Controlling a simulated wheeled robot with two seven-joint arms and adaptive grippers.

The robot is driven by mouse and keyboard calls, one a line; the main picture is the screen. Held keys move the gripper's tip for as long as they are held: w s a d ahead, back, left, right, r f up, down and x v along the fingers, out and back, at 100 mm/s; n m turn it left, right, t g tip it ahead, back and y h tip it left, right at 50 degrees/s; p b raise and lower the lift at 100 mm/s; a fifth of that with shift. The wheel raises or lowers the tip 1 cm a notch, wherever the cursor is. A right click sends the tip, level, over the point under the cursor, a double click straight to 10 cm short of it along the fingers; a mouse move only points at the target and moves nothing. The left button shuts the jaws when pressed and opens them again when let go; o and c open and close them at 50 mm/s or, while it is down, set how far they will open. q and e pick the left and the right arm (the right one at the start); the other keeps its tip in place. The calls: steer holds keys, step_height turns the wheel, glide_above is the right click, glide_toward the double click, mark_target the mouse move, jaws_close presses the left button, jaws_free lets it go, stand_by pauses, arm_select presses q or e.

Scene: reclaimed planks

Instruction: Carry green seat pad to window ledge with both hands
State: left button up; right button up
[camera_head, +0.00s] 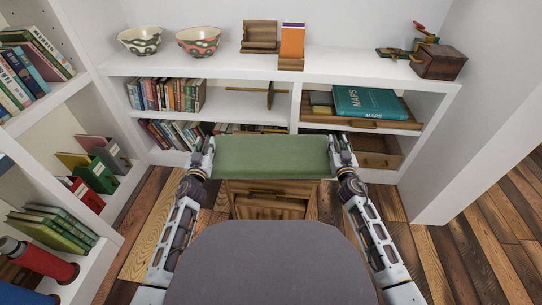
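The green seat pad (272,157) is a flat, wide pad in the middle of the head view, in front of the low white shelves. My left gripper (207,157) is at the pad's left end and appears shut on it. My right gripper (336,156) is at its right end and appears shut on it. The pad looks roughly level and hides part of the lower shelf. No window shows; the white top of the shelf unit (352,66) forms a long ledge behind the pad.
A wooden crate (268,206) stands below the pad. The ledge carries two bowls (198,41), a wooden stand with an orange book (292,42) and a wooden box with a figure (438,62). Side shelves with books (50,232) stand left; a white wall is right.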

arm_select(q)
steer(key=shift+w, duration=0.2)
arm_select(e)
steer(key=shift+w, duration=0.2)
arm_select(q)
jaws_close()
arm_select(e)
jaws_close()
arm_select(q)
steer(key=shift+r, duration=0.15)
arm_select(e)
steer(key=shift+r, duration=0.1)
